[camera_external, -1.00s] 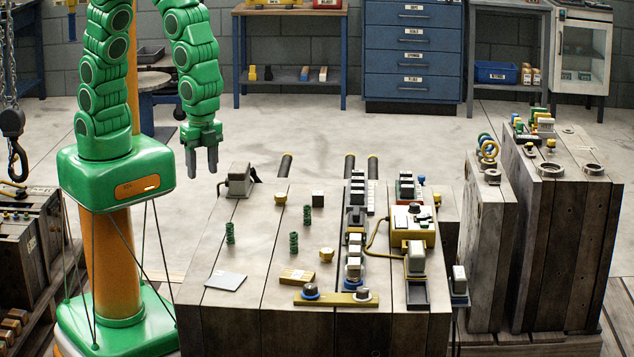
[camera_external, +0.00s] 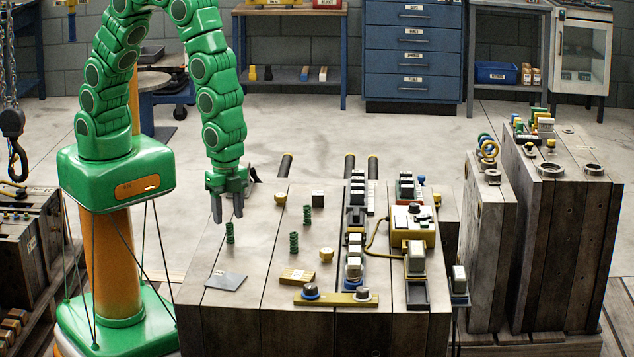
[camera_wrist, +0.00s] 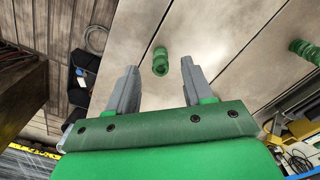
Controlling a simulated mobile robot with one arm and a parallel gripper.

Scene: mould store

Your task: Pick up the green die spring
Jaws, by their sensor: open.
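Three green die springs stand upright on the wooden block's top. The left spring (camera_external: 230,233) is just below my gripper (camera_external: 228,216) in the external view. The middle spring (camera_external: 294,242) and the far spring (camera_external: 307,214) stand to its right. My gripper is open and empty, pointing down. Another spring (camera_wrist: 305,50) is at the right edge. No finger clearly touches a spring.
A row of switches (camera_external: 354,245) and a yellow control box (camera_external: 413,225) fill the right side.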

